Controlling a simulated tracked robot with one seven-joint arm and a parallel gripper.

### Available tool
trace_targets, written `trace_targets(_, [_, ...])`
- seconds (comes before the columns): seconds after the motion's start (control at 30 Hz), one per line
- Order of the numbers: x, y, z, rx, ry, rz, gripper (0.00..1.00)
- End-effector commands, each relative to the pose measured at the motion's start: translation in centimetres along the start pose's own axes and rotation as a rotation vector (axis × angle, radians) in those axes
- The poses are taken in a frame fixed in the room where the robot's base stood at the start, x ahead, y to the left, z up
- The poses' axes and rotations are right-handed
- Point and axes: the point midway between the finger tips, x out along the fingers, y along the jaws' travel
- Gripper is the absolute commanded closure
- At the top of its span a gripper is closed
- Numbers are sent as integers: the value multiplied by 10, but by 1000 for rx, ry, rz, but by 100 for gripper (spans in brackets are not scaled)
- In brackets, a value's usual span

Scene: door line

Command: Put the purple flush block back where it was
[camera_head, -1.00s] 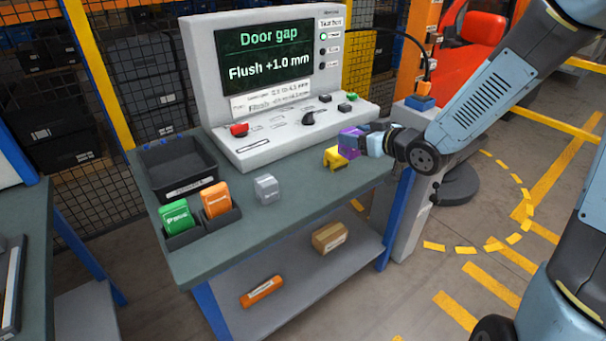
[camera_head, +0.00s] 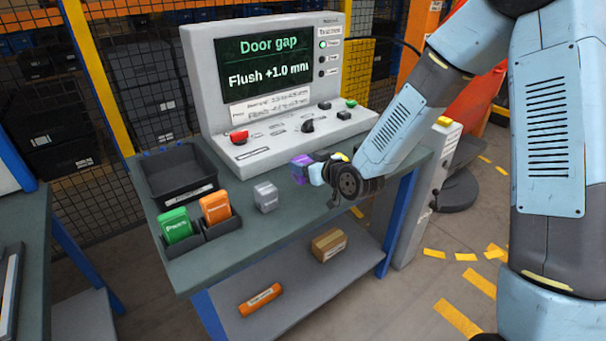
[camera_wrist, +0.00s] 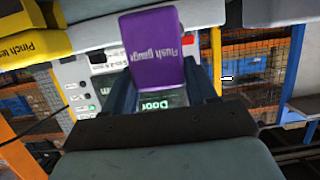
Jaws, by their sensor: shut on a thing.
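The purple flush block (camera_head: 300,168) is between the fingers of my gripper (camera_head: 315,172), over the bench in front of the console. In the wrist view the block (camera_wrist: 153,48) shows the words "Flush gauge" and stands between the two dark fingers, so my gripper is shut on it. A grey block (camera_head: 265,196) stands on the bench to the left of and nearer than the purple one. A yellow block (camera_wrist: 30,45) marked "Pinch test" shows at the left of the wrist view; in the head view it is mostly hidden behind my gripper.
The console (camera_head: 270,80) stands at the back, reading "Flush +1.0 mm". An empty-looking black bin (camera_head: 186,200) is at the left. Bare bench top lies around the grey block.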

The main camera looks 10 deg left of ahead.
Motion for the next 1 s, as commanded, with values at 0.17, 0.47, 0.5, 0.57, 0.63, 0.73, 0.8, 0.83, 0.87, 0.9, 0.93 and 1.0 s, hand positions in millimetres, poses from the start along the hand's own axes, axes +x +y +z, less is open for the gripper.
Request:
trace_targets(0.17, [5, -3, 4, -1, 0, -1, 86])
trace_targets(0.47, [16, -4, 31, 1, 0, 0, 86])
trace_targets(0.5, [17, -4, 34, 0, 0, 0, 86])
trace_targets(0.57, [17, -4, 35, 0, 1, 0, 86])
trace_targets(0.63, [17, -4, 35, -1, 1, 0, 86])
trace_targets(0.73, [17, -4, 35, -1, 1, 1, 86])
trace_targets(0.8, [17, -3, 35, -1, 1, 1, 86])
trace_targets(0.83, [17, -4, 36, 0, 1, 1, 86])
trace_targets(0.87, [17, -4, 36, 0, 1, 0, 86])
trace_targets(0.9, [18, -4, 37, 0, 0, 0, 42])
trace_targets(0.93, [17, -3, 37, 0, 1, 1, 39])
trace_targets(1.0, [17, -3, 37, 0, 1, 1, 32])
